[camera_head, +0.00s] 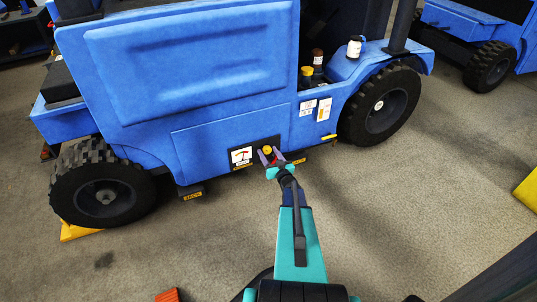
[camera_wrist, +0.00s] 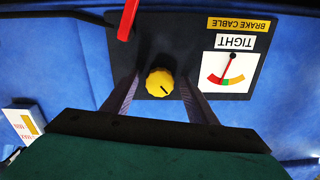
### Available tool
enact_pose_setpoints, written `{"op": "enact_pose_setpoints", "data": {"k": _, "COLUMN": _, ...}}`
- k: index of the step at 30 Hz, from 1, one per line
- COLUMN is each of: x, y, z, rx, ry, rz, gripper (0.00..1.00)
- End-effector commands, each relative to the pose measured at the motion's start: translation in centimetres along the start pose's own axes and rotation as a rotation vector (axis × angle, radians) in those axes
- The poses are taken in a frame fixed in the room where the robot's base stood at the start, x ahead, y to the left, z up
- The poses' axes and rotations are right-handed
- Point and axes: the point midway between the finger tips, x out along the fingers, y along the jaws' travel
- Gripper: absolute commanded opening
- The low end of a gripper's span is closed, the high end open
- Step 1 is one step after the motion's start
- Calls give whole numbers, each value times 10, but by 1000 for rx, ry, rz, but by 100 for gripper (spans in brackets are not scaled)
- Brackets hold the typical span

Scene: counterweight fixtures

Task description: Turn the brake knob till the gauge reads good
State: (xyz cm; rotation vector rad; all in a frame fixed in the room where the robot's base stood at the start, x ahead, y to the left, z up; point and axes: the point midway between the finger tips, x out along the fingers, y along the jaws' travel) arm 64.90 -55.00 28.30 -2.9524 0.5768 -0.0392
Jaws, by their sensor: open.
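The yellow brake knob (camera_wrist: 160,83) sits on a dark panel (camera_wrist: 180,40) in the wrist view, with a dark mark toward its lower right. My gripper (camera_head: 270,153) is open, with one finger on each side of the knob; contact is not visible. The gauge (camera_wrist: 222,70) beside it appears upside down in the wrist view, with a red, green and yellow arc. Its needle points near the border of red and green, and the label above reads "TIGHT". In the head view the knob (camera_head: 267,149) shows between my fingertips, and the gauge (camera_head: 241,155) is to its left.
A red lever (camera_wrist: 128,20) stands out from the panel close to the knob. The panel is on the side of a blue vehicle (camera_head: 230,135) between its front and rear wheels. An orange-red wedge (camera_head: 168,295) lies on the floor; the floor at right is mostly clear.

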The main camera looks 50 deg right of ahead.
Motion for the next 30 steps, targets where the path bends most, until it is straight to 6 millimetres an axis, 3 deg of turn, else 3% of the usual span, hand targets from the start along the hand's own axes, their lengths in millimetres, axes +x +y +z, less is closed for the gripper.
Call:
{"op": "enact_pose_setpoints", "data": {"k": 8, "x": -16, "y": -1, "z": -2, "rx": 0, "ry": 0, "rz": 0, "gripper": 53}}
{"op": "enact_pose_setpoints", "data": {"k": 30, "x": -125, "y": 0, "z": -1, "rx": 0, "ry": -1, "rz": 1, "gripper": 53}}
